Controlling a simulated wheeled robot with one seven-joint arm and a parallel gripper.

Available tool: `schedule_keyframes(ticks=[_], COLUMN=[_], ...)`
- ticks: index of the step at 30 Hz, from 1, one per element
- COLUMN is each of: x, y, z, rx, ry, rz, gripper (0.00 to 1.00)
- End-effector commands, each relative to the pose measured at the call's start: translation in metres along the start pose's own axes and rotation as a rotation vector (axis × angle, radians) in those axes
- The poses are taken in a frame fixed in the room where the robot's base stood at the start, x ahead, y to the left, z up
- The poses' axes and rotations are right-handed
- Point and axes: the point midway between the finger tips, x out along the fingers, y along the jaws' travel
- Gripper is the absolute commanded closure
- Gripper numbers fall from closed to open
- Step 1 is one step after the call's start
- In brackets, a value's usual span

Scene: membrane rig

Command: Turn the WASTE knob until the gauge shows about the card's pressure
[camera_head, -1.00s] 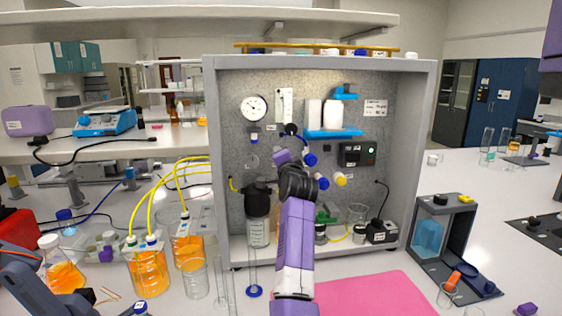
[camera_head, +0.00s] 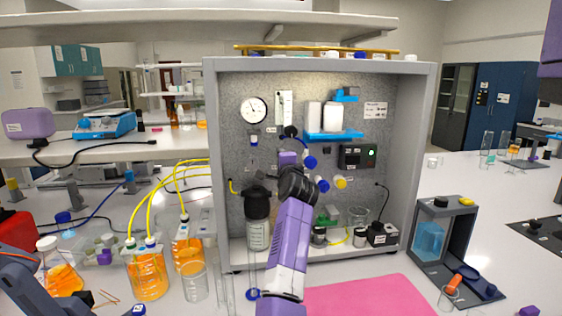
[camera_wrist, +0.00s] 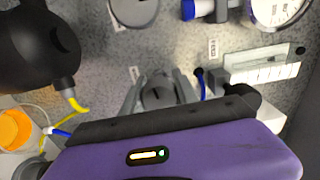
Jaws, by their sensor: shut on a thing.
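The gauge (camera_head: 253,110) is a white round dial at the panel's upper left; its needle is too small to read. Part of it shows in the wrist view (camera_wrist: 277,8). The white card (camera_head: 376,109) is on the panel's upper right; its print is unreadable. In the wrist view my gripper (camera_wrist: 160,88) is shut on a dark grey round knob (camera_wrist: 159,94), its fingers on either side. I take this as the WASTE knob, though I cannot read its label. In the head view my purple hand (camera_head: 288,159) hides the knob and fingertips.
A black-topped vessel (camera_head: 257,203) stands close left of my arm. A blue shelf (camera_head: 333,134) with white cylinders juts out above right. Yellow tubes run to orange bottles (camera_head: 148,275) at left.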

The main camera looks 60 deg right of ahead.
Motion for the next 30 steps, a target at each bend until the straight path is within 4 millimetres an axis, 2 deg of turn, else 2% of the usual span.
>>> schedule_keyframes(ticks=[5,6,9,20,23,30], x=[0.000,0.000,0.000,-0.002,-0.009,-0.043], y=[0.002,0.002,0.002,0.001,0.002,0.003], z=[-0.001,-0.001,-0.001,0.000,-0.001,0.000], rx=[-0.001,-0.001,-0.002,-0.002,-0.003,-0.003], ry=[0.002,0.002,0.002,0.001,0.002,0.001], rz=[0.002,0.002,0.002,0.001,0.000,-0.001], gripper=[1.00,0.62,0.43,0.42,0.42,0.42])
